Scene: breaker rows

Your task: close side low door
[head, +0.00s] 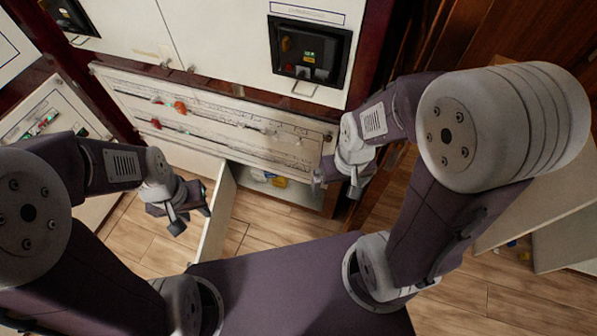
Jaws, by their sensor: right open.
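A white low door (217,213) stands swung open, edge-on, below the breaker panel in the middle of the head view. The low compartment (272,183) beside it is open, with small blue and yellow items inside. My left gripper (189,217) is just left of this door; its jaw gap is unclear, and I cannot tell whether it touches the door. My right gripper (337,184) is open and empty, in front of the compartment's right side. At the far right, pale panels (540,210) stand at an angle, partly hidden by my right arm; I cannot tell which door is the side one.
A white breaker panel (215,119) with red and grey switches spans the area above the compartment. Another cabinet (48,118) stands at the left. Wooden floor (128,236) is clear around the door. Small items (512,244) lie by the right-hand panels.

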